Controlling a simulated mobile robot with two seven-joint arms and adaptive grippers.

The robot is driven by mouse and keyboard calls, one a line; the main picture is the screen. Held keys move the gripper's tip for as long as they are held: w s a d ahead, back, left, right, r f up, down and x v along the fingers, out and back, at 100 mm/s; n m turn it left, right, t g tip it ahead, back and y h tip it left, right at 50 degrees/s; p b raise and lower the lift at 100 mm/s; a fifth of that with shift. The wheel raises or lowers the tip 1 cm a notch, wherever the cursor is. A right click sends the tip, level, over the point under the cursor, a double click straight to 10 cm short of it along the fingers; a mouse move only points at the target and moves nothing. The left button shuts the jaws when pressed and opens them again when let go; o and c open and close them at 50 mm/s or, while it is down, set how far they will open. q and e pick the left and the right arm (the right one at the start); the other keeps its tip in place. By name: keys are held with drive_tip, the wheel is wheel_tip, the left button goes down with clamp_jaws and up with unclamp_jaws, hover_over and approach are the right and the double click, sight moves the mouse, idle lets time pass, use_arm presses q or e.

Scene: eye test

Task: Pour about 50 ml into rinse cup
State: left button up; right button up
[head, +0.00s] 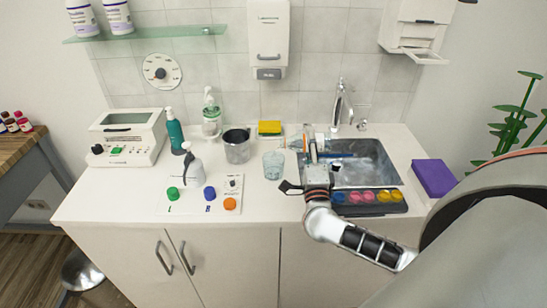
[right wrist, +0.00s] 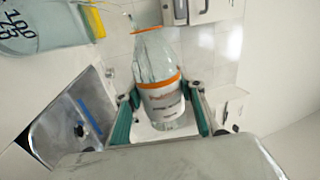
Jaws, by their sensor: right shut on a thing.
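My right gripper (head: 314,156) is shut on a clear bottle with a white label and orange bands. The bottle (right wrist: 158,92) sits between the green finger pads in the right wrist view. In the head view the bottle (head: 296,143) is tilted, its neck toward the left, close to the rinse cup. The clear rinse cup (head: 273,166) stands upright on the counter left of my right gripper. In the right wrist view the cup (right wrist: 45,32) shows dark graduation numbers. I cannot tell its liquid level or whether liquid is flowing. My left gripper is out of view.
The sink (head: 372,165) lies right of the cup, with a tray of coloured pots (head: 368,198) at its front. A metal beaker (head: 237,150), a spray bottle (head: 194,170) and a yellow sponge (head: 269,128) stand nearby. The counter in front of the cup is clear.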

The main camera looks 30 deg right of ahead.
use_arm(q)
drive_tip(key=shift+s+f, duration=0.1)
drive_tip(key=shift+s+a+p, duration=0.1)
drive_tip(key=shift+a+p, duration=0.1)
drive_tip(key=shift+p, duration=0.15)
use_arm(e)
drive_tip(key=shift+n, duration=0.4)
idle(0.7)
drive_tip(key=m+b, duration=0.2)
drive_tip(key=b, duration=0.1)
drive_tip(key=shift+f, duration=0.4)
drive_tip(key=f+m+h+b, duration=0.1)
drive_tip(key=b, duration=0.2)
drive_tip(key=shift+d+f+m+g, duration=0.1)
drive_tip(key=shift+m+g, duration=0.2)
drive_tip(key=shift+s+r+m, duration=0.1)
drive_tip(key=shift+r+m, duration=0.2)
drive_tip(key=shift+r, duration=0.05)
drive_tip(key=shift+s+d+f+m+g+b, duration=0.1)
drive_tip(key=shift+d+m+g+b, duration=0.15)
drive_tip(key=shift+m+b, duration=0.55)
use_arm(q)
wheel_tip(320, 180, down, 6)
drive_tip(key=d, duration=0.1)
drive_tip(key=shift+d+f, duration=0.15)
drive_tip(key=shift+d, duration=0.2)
use_arm(e)
drive_tip(key=shift+r, duration=0.25)
drive_tip(key=shift+m+h, duration=0.4)
